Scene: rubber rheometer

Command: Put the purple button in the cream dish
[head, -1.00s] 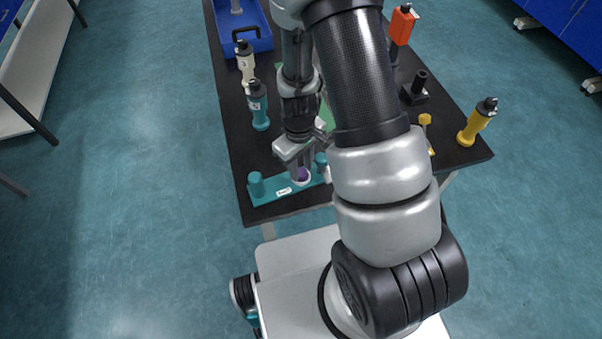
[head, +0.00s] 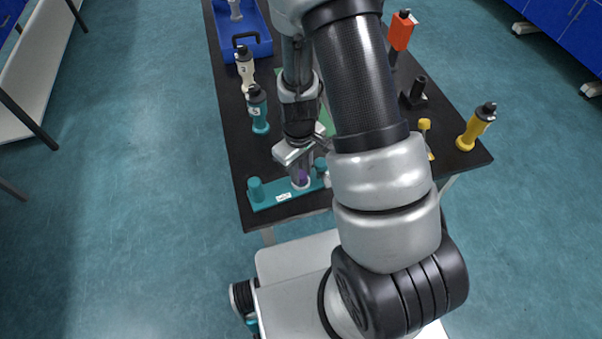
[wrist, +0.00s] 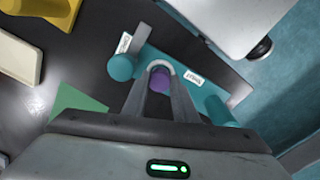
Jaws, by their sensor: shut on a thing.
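The purple button (wrist: 161,78) is between the fingertips of my gripper (wrist: 164,90), which is shut on it. In the head view the purple button (head: 303,175) shows at the fingertips of my gripper (head: 301,176), at a pale ring on the teal bar. I cannot tell whether the button is clear of the ring. A cream flat-looking piece (wrist: 18,48) lies at the left of the wrist view and may be the cream dish. My arm seems to hide it in the head view.
The teal bar (head: 270,195) has upright teal posts and lies at the table's front edge. Teal (head: 259,110), cream (head: 245,70) and yellow (head: 477,126) bottle-like tools stand on the black table. A blue tray (head: 245,45) is at the back left.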

